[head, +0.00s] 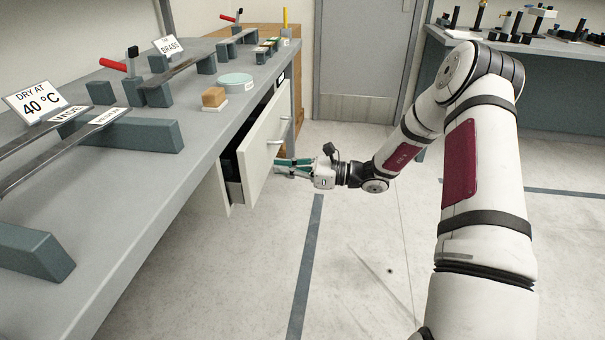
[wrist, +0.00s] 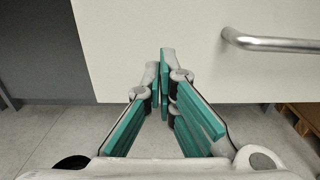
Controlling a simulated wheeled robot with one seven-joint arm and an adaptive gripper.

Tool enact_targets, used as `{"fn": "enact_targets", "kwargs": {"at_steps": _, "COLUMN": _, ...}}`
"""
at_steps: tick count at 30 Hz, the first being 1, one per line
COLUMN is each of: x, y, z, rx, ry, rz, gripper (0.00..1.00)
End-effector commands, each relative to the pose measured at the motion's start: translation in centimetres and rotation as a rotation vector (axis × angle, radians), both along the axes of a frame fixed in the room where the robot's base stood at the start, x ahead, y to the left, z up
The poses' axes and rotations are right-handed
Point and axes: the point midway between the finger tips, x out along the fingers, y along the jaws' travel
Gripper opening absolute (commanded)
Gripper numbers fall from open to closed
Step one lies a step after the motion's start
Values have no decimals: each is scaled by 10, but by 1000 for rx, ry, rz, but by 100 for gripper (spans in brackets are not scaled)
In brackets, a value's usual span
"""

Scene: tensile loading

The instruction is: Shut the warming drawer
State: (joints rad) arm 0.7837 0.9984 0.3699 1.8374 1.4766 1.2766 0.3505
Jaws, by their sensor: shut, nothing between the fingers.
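The warming drawer (head: 262,150) stands pulled out from under the grey bench, with a dark gap behind its white front. Its front also fills the upper part of the wrist view (wrist: 210,75). A metal bar handle (wrist: 270,42) is on the front, to the right of my fingers in the wrist view. My gripper (head: 277,163) is at the lower part of the drawer front, its teal-padded fingers pointing at it. In the wrist view my fingertips (wrist: 166,58) are together and empty, in front of the panel. I cannot tell whether they touch it.
The grey bench (head: 105,245) carries grey blocks, metal bars, red-handled clamps, a "DRY AT 40 °C" sign (head: 36,102) and a pale green disc (head: 236,80). A grey door (head: 365,50) is at the back. A second bench (head: 540,50) stands right. The floor (head: 350,250) between is clear.

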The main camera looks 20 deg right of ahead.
Motion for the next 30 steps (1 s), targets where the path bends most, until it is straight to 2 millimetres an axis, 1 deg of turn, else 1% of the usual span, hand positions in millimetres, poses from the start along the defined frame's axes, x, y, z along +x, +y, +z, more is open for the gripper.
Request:
{"fn": "enact_targets", "kwargs": {"at_steps": 1, "x": 4, "y": 7, "z": -1, "rx": 0, "ry": -1, "rz": 3, "gripper": 0}}
{"fn": "enact_targets", "kwargs": {"at_steps": 3, "x": 9, "y": 14, "z": -1, "rx": -1, "ry": -1, "rz": 1, "gripper": 0}}
{"fn": "enact_targets", "kwargs": {"at_steps": 7, "x": 15, "y": 23, "z": -1, "rx": -1, "ry": 0, "rz": 0, "gripper": 0}}
{"fn": "enact_targets", "kwargs": {"at_steps": 12, "x": 18, "y": 26, "z": 0, "rx": 0, "ry": 0, "rz": 0, "gripper": 0}}
{"fn": "enact_targets", "kwargs": {"at_steps": 20, "x": 18, "y": 26, "z": 0, "rx": 0, "ry": 0, "rz": 0, "gripper": 0}}
{"fn": "enact_targets", "kwargs": {"at_steps": 23, "x": 20, "y": 31, "z": 1, "rx": 0, "ry": 0, "rz": 1, "gripper": 0}}
{"fn": "enact_targets", "kwargs": {"at_steps": 30, "x": 42, "y": 64, "z": 2, "rx": 1, "ry": -1, "rz": 3, "gripper": 0}}
